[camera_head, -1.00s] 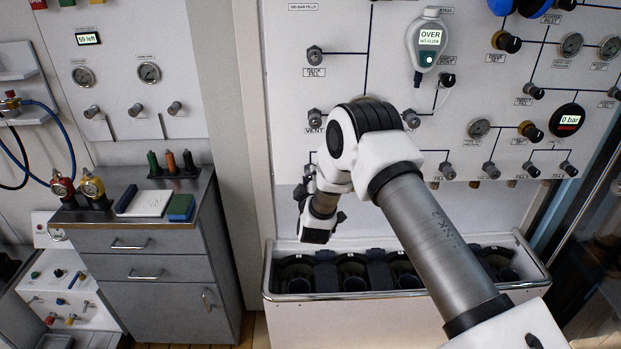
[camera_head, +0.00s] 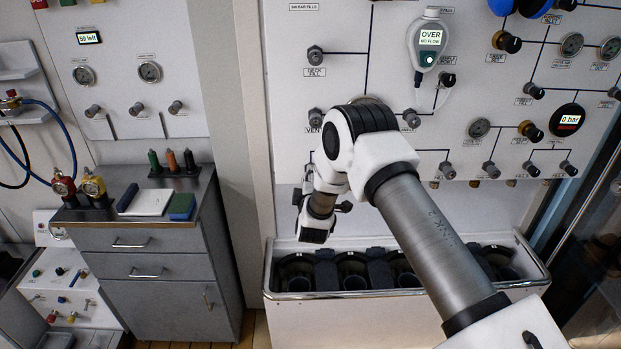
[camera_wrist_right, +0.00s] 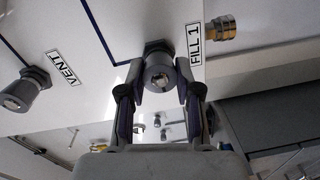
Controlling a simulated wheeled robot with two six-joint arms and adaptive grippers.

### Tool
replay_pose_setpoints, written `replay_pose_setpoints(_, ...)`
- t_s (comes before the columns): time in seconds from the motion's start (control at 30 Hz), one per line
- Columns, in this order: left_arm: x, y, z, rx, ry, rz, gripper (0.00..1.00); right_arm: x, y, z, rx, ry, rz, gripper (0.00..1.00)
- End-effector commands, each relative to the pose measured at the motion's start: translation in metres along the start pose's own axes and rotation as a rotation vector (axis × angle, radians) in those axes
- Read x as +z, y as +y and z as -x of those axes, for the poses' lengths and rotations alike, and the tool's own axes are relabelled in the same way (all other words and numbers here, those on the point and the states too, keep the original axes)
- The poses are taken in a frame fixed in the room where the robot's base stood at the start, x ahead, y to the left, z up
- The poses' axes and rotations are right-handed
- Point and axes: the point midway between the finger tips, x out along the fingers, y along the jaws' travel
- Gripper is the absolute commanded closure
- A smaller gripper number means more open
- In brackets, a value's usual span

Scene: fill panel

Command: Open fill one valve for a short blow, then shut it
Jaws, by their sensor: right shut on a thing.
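The fill one valve is a dark round knob with a pale metal centre (camera_wrist_right: 159,73) on the white panel, beside the label FILL 1 (camera_wrist_right: 195,44) in the right wrist view. My right gripper (camera_wrist_right: 159,90) has a finger on each side of this knob and is shut on it. In the head view my right wrist (camera_head: 318,212) hangs low in front of the panel, and my arm hides the fill one knob. How far the knob is turned I cannot tell. My left gripper is not in view.
The vent knob (camera_wrist_right: 22,90) is left of the held knob in the wrist view, and a brass fitting (camera_wrist_right: 222,29) is to its right. The meter (camera_head: 430,40) reads OVER, NO FLOW. A round gauge (camera_head: 567,120) reads 0 bar. A trough (camera_head: 400,294) with dark holders stands below.

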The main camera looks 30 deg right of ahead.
Motion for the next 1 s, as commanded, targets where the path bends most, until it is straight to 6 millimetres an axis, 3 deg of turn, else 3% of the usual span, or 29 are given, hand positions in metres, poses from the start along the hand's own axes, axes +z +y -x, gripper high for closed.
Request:
replay_pose_setpoints(0.13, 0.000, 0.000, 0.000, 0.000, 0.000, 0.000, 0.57, 0.001, -0.003, 0.001, -0.006, 0.000, 0.001, 1.00)
replay_pose_setpoints(0.17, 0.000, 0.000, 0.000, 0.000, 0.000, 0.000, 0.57, 0.001, -0.003, 0.001, -0.006, 0.000, 0.001, 0.63)
replay_pose_setpoints(0.23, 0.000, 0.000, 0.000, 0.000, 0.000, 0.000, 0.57, 0.001, -0.003, 0.001, -0.006, 0.000, 0.001, 0.41)
replay_pose_setpoints(0.63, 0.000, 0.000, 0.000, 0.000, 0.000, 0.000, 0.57, 0.000, -0.001, 0.008, -0.003, 0.001, -0.001, 0.41)
replay_pose_setpoints(0.77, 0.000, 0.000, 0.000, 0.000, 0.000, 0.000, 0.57, -0.001, -0.001, 0.032, -0.005, 0.002, 0.002, 0.41)
replay_pose_setpoints(1.0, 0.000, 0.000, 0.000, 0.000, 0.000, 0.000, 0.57, -0.001, -0.002, 0.094, -0.007, 0.003, 0.003, 0.41)
